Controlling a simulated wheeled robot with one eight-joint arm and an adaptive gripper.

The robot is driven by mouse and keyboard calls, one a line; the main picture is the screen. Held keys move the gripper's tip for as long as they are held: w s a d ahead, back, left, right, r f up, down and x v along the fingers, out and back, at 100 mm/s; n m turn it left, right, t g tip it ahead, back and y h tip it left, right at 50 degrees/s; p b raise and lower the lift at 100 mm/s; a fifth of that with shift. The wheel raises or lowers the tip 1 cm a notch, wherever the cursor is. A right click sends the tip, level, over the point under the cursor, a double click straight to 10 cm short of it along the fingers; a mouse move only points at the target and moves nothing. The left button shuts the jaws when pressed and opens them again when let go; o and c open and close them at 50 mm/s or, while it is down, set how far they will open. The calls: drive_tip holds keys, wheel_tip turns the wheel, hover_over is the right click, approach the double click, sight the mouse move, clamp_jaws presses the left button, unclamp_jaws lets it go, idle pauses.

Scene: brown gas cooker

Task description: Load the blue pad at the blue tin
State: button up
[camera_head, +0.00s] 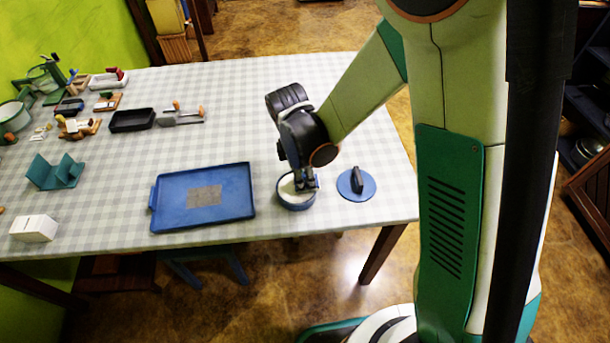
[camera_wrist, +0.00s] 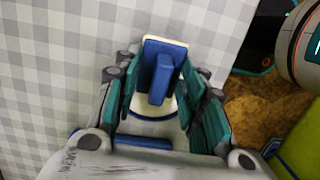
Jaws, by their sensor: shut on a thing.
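My gripper (camera_head: 305,183) points down at the blue tin (camera_head: 296,205), a round tin with white contents near the table's front edge. In the wrist view, my gripper's teal fingers stand on both sides of the blue pad (camera_wrist: 152,48), shut on its upright blue grip. The pad has a pale edge. Part of the white contents and blue rim show below the pad in the wrist view. The fingers hide most of the pad in the head view, and I cannot tell whether it touches the white contents.
A round blue lid (camera_head: 367,191) with a dark handle lies right of the tin. A blue tray (camera_head: 228,181) with a grey patch lies to the left. A black tray (camera_head: 132,120), a teal stand (camera_head: 55,172) and a white block (camera_head: 34,228) stand farther left.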

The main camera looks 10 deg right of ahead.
idle(0.3)
drive_tip(key=shift+r+p, duration=2.4)
drive_tip(key=shift+r, duration=1.15)
